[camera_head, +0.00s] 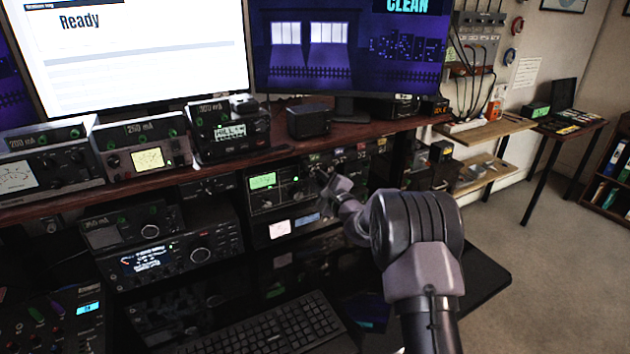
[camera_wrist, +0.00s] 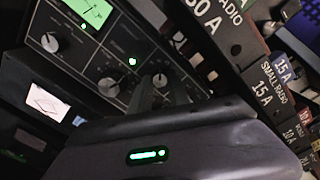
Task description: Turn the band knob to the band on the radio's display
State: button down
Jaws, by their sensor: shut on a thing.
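The radio (camera_head: 280,196) is a dark unit with a lit green display (camera_head: 262,181), under the wooden shelf. The wrist view shows part of this display (camera_wrist: 92,10), with a needle-like mark; I cannot read a band on it. My gripper (camera_head: 323,180) reaches the right part of the radio's front. In the wrist view its dark fingers (camera_wrist: 160,92) are shut on a small round knob (camera_wrist: 160,80). I cannot read that knob's label or pointer.
Labelled fuse-like blocks (camera_wrist: 262,80) stand close to the right of my gripper. The wooden shelf (camera_head: 290,142) overhangs the radio. Below, a keyboard (camera_head: 265,325) lies on the dark desk. Other radio units (camera_head: 180,255) stand at the left.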

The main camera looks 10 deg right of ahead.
jog(key=shift+n, duration=0.4)
jog(key=c, duration=1.3)
grip_release()
jog(key=shift+o, duration=0.2)
jog(key=shift+s, duration=0.15)
jog(key=p+v, duration=0.3)
jog(key=v, duration=1.4)
jog(key=shift+p, duration=0.35)
jog(key=shift+r, duration=0.1)
